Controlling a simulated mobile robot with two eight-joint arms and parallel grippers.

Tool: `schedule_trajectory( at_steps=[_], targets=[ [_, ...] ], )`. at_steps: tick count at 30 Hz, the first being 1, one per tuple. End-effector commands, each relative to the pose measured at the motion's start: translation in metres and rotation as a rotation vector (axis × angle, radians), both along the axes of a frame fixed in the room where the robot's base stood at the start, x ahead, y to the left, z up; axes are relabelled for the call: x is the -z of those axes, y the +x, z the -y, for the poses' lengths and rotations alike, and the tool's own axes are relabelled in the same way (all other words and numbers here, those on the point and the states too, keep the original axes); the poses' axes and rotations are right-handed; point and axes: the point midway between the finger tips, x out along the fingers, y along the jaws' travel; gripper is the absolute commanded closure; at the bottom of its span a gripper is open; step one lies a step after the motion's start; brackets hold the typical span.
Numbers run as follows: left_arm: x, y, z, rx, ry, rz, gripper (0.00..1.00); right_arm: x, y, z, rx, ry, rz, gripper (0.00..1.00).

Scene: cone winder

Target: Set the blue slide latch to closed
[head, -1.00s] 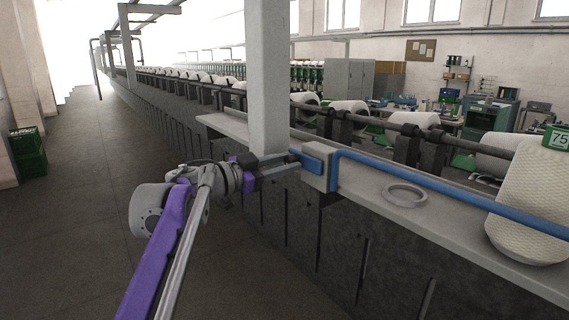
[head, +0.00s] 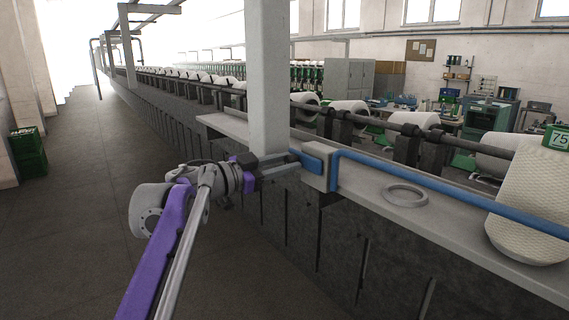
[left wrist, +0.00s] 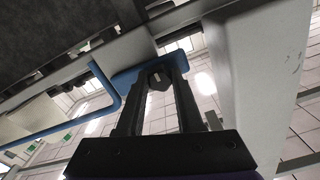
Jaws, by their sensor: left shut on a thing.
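The blue slide latch (head: 312,161) is at the left end of the winder's front ledge, beside a pale block (head: 328,170). My left gripper (head: 289,162) reaches it from the left, just in front of the pale post. In the left wrist view, my left gripper's fingers (left wrist: 159,76) are closed around a small dark knob (left wrist: 158,80) in front of the blue latch plate (left wrist: 123,79). The fingertips partly hide the plate and the knob. My right gripper is in neither view.
A pale square post (head: 268,80) rises right behind my left gripper. A blue rail (head: 440,190) runs right along the ledge. A grey ring (head: 404,195) and a large white yarn cone (head: 530,205) are on the ledge. The aisle floor (head: 80,200) at left is clear.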

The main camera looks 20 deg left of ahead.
Motion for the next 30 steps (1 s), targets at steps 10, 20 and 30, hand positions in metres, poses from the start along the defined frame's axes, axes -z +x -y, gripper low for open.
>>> schedule_trajectory(
  at_steps=[10,20,30],
  targets=[
    [0.000,0.000,0.000,0.000,0.000,0.000,1.00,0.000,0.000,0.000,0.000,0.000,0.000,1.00],
    [0.001,-0.029,0.038,0.003,-0.002,-0.001,1.00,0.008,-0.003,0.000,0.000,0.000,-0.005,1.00],
    [0.001,-0.034,0.044,0.005,0.000,0.000,1.00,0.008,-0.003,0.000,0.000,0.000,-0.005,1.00]
  ],
)
